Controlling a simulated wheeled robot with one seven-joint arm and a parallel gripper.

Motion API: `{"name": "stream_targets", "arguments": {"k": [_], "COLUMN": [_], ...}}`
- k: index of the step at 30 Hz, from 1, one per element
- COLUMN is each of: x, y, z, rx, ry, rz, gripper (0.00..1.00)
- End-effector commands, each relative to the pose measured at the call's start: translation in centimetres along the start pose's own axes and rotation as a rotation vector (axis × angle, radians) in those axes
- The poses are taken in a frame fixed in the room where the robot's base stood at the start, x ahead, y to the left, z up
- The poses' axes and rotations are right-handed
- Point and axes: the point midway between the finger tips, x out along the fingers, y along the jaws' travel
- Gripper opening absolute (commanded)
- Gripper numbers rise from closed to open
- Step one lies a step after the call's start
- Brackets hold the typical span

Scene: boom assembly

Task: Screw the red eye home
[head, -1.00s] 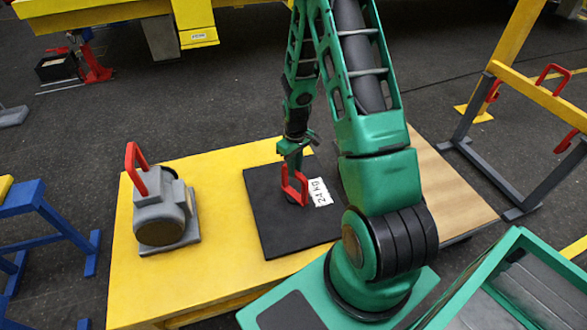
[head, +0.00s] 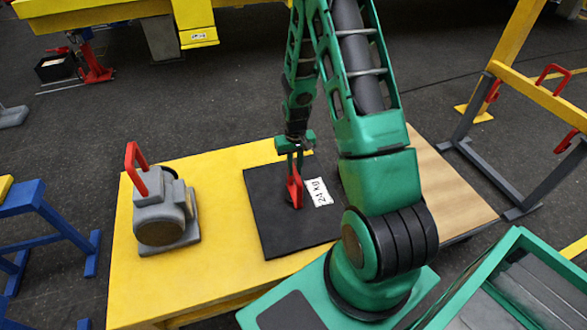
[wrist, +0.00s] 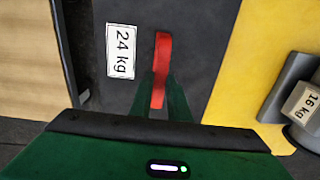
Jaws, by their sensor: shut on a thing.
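The red eye (head: 295,187) stands upright on the black plate (head: 270,225), beside a white "24 kg" label (head: 318,191). My gripper (head: 294,174) points down over the plate and is shut on the eye. In the wrist view the red eye (wrist: 161,70) shows as a narrow red strip, seen nearly edge-on from above, between my green fingers. The foot of the eye, where it meets the plate, is too small to make out, so I cannot tell how deep it sits.
A grey motor-like block with a red handle (head: 160,205) stands left on the yellow table (head: 140,280); the wrist view shows its "16 kg" mark (wrist: 309,104). A wooden board (head: 455,200) lies right. A green tray (head: 520,285) is at the lower right.

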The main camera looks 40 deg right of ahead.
Motion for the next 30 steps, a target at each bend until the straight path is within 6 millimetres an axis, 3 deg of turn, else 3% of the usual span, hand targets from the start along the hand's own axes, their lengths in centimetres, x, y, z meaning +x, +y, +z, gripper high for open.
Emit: {"name": "stream_targets", "arguments": {"k": [8, 9, 11, 22, 30], "x": [-0.1, -0.1, -0.1, -0.5, -4.3], "y": [0.2, 0.2, 0.2, 0.1, 0.1], "z": [-0.2, -0.2, -0.2, -0.1, -0.2], "rx": [0.004, 0.004, 0.003, 0.001, 0.001], "ry": [0.005, 0.005, 0.005, 0.003, 0.006], "rz": [0.003, 0.003, 0.003, 0.001, 0.001], "gripper": [0.0, 0.25, 0.34, 0.34, 0.34]}}
